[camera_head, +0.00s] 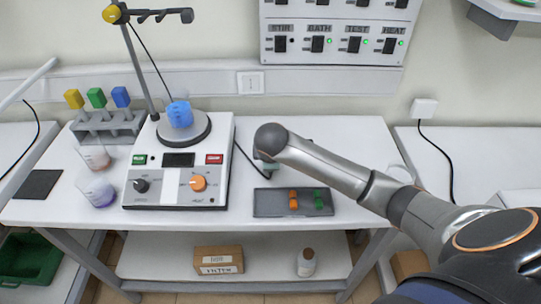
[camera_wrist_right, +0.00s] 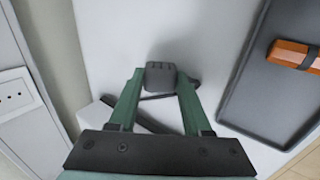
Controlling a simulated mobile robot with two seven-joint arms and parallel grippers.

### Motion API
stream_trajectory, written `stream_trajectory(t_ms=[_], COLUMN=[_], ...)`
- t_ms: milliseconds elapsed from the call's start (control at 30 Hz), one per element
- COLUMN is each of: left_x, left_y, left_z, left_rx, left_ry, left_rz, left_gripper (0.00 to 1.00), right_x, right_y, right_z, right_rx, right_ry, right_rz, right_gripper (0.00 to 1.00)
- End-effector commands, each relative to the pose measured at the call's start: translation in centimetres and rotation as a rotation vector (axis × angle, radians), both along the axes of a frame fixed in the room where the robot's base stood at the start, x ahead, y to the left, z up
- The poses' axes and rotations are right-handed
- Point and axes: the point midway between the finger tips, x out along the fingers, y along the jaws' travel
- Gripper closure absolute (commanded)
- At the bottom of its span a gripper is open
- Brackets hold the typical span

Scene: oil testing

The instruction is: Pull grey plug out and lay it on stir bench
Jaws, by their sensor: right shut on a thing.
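My right gripper (camera_wrist_right: 160,78) is shut on the grey plug (camera_wrist_right: 161,75), which sits between the green fingertips in the right wrist view. The plug is over the white stir bench (camera_head: 340,145) and apart from the wall socket (camera_wrist_right: 12,97), whose holes show bare. I cannot tell whether the plug touches the bench top. The wall socket (camera_head: 250,82) shows above the bench there. My left gripper is not in view.
A dark tray (camera_head: 263,203) with an orange plug (camera_head: 293,200) and a green plug (camera_head: 318,199) lies right of the hotplate stirrer (camera_head: 222,142). A black cable (camera_head: 247,160) runs beside the stirrer. The right part of the bench is clear.

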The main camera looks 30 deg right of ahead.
Motion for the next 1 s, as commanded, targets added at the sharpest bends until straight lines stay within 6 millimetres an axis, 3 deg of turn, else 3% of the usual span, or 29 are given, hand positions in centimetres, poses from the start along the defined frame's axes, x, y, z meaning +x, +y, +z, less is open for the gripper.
stream_trajectory(t_ms=[300,333,600,1000], left_x=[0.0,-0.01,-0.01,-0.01], left_y=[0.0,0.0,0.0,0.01], left_z=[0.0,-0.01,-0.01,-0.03], left_rx=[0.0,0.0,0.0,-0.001], left_ry=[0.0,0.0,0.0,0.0], left_rz=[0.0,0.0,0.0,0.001], left_gripper=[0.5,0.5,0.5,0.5], right_x=[-0.01,-0.01,-0.06,-0.29], right_y=[-0.01,-0.01,0.03,0.17], right_z=[-0.12,-0.12,-0.19,-0.54], right_rx=[0.0,0.0,0.0,0.002], right_ry=[0.0,0.0,0.002,0.013], right_rz=[0.0,0.0,0.0,0.002], right_gripper=[1.0,0.49,0.19,0.16])
